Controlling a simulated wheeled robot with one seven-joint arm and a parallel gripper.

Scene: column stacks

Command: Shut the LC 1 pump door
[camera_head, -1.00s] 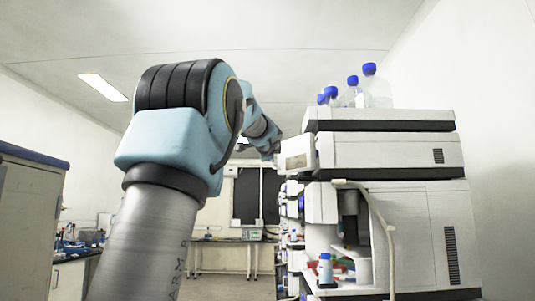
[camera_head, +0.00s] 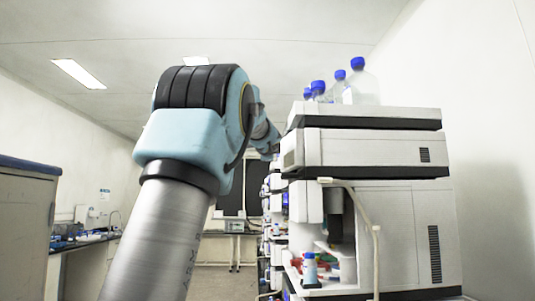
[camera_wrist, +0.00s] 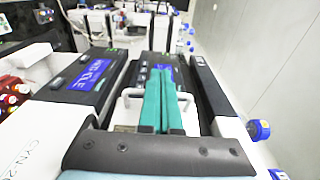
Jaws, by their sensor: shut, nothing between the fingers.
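The LC stack stands at the right of the head view. Its pump module (camera_head: 375,150) is the white box below the top tray. The pump door (camera_head: 293,152) is at the module's left-hand front end and looks flush with it, with no panel standing out. My gripper is hidden in the head view, behind the front of the stack, where my arm ends. In the wrist view my gripper (camera_wrist: 160,74) shows as two teal fingers pressed together, empty, above dark-topped instruments. Whether the fingers touch the door cannot be told.
Blue-capped bottles (camera_head: 357,84) stand on the top tray (camera_head: 370,116). A pale hose (camera_head: 374,225) hangs down the stack's side. A small blue-capped bottle (camera_head: 310,268) stands in the open lower bay. More instruments line the bench beyond. The floor (camera_head: 225,280) left of the stack is clear.

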